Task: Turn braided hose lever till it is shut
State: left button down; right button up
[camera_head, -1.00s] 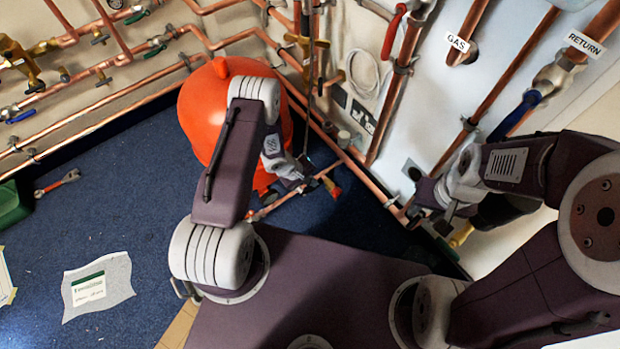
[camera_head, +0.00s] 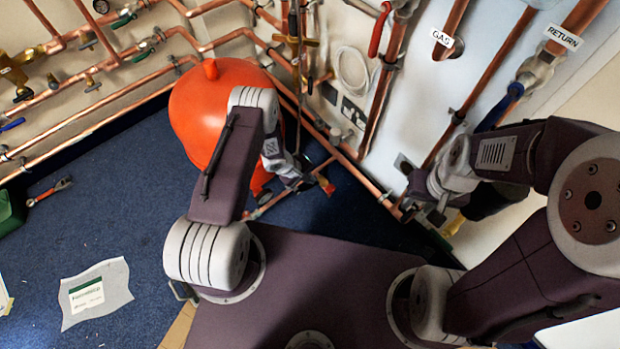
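A thin grey line that looks like the braided hose (camera_head: 299,115) hangs down the corner pipes, right of the orange vessel, to near my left gripper. A small red-orange lever (camera_head: 326,184) sits on low copper pipework at its lower end; I cannot tell for certain that it is the hose's lever. My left gripper (camera_head: 303,181) is just left of this lever, close to it; contact and finger opening are too small to tell. My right gripper (camera_head: 434,214) is low by the right wall, near a yellow fitting (camera_head: 455,224), its fingers partly hidden and unclear.
The orange vessel (camera_head: 210,110) stands directly left of my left gripper. Copper pipes (camera_head: 350,160) run along both walls. A red lever (camera_head: 379,30) and a blue lever (camera_head: 497,108) are higher up. A paper sheet (camera_head: 95,293) lies on the open blue floor.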

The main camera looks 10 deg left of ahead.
dwell(0.3)
pick_arm(q)
jog(key=p+v, duration=0.5)
jog(key=v, duration=0.4)
